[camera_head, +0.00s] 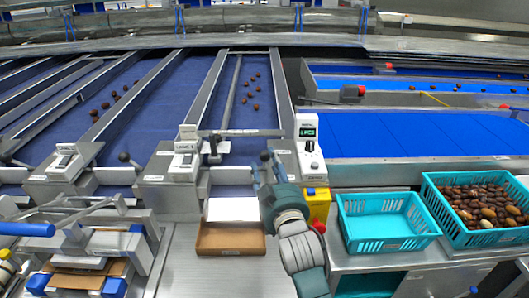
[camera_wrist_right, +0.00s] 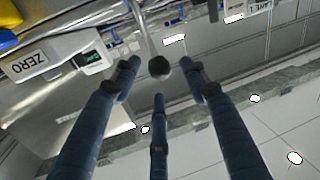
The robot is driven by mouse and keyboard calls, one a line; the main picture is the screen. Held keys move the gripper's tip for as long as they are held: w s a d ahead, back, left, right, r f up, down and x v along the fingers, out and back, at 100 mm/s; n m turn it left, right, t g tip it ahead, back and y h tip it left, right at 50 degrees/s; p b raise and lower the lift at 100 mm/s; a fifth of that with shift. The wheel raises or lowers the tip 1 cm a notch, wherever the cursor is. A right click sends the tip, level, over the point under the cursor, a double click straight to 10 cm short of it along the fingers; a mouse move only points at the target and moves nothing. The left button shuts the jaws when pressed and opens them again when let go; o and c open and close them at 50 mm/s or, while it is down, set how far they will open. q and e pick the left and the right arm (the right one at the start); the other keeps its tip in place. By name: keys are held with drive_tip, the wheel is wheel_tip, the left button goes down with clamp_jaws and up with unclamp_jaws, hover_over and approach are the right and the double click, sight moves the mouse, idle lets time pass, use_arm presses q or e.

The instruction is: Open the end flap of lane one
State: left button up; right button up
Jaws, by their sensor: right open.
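Lane one's label (camera_wrist_right: 258,5) shows at the top edge of the right wrist view. In the head view a blue lane (camera_head: 238,80) with several dates ends above a cardboard box. A lever with a black knob (camera_head: 214,141) stands at that lane's near end. My right gripper (camera_head: 262,165) is to the right of this lever, over the lane's end. In the right wrist view my right gripper (camera_wrist_right: 160,76) is open, with a black ball knob (camera_wrist_right: 159,68) on a metal rod showing between its fingertips. I cannot tell whether they touch. The end flap is not clearly visible. My left gripper is not in view.
An open cardboard box (camera_head: 230,243) stands below the lane's end. A weighing display (camera_head: 308,133) and a yellow box (camera_head: 317,205) are close on the right. An empty teal crate (camera_head: 385,245) and a date-filled crate (camera_head: 430,205) stand farther right.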

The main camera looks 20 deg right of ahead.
sight(266, 160)
drive_tip(key=w, duration=0.3)
drive_tip(key=shift+w+d, duration=0.2)
drive_tip(key=shift+w+p, duration=0.4)
drive_tip(key=shift+w, duration=0.25)
drive_tip(key=shift+f, duration=0.1)
drive_tip(key=shift+c, duration=0.2)
drive_tip(key=c, duration=0.9)
clamp_jaws()
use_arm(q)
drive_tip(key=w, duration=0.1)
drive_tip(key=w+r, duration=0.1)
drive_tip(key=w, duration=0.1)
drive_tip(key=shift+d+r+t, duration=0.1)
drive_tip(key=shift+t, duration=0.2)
